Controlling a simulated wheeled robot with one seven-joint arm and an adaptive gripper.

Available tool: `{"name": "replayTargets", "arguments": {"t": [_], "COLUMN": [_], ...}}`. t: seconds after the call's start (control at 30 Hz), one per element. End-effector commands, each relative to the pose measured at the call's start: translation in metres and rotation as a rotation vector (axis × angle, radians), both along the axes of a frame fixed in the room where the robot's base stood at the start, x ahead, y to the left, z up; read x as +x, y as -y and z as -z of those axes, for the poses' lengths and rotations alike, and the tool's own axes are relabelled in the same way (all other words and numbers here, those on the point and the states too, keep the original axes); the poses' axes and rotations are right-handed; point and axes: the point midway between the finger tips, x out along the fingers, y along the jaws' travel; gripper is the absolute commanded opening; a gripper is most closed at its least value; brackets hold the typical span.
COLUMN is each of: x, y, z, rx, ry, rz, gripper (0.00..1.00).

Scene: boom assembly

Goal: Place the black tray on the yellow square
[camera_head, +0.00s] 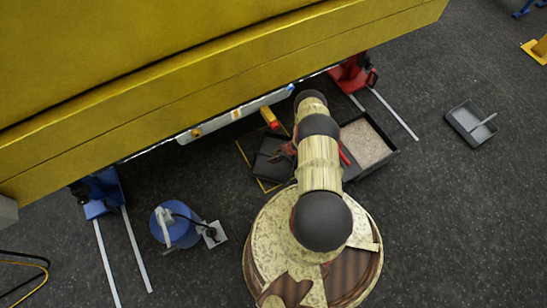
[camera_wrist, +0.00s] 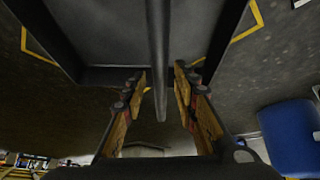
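The black tray (camera_head: 268,163) lies on the floor beneath the yellow boom, partly hidden by my arm. Yellow floor lines of the square (camera_head: 243,152) show around its left side. In the wrist view, the tray (camera_wrist: 105,35) fills the upper part, with yellow lines (camera_wrist: 247,22) to either side; I cannot tell whether it lies wholly inside them. My gripper (camera_wrist: 161,78) has its two fingers apart at the tray's near edge. A dark bar (camera_wrist: 158,55) runs down between the fingers; neither finger clearly touches it. In the head view my gripper (camera_head: 284,151) is by the tray's right side.
A bin of pale granules (camera_head: 365,143) stands to the right of my arm. A grey tray with a tool (camera_head: 466,126) lies farther right. A blue drum-like device (camera_head: 177,226) stands at left. The yellow boom (camera_head: 180,80) overhangs, with red (camera_head: 351,76) and blue (camera_head: 98,190) stands.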

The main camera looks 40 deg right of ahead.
Motion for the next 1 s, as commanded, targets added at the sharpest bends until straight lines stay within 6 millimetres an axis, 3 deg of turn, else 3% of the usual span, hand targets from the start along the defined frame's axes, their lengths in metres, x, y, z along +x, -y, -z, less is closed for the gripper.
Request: {"name": "replayTargets", "arguments": {"t": [0.17, 0.7, 1.0], "x": [-0.002, -0.046, -0.054], "y": [0.002, 0.023, 0.027], "z": [-0.007, -0.092, -0.105], "rx": [0.0, 0.0, 0.0], "ry": [0.0, 0.0, 0.0], "rz": [0.001, 0.001, 0.0], "gripper": [0.29, 0.29, 0.29]}}
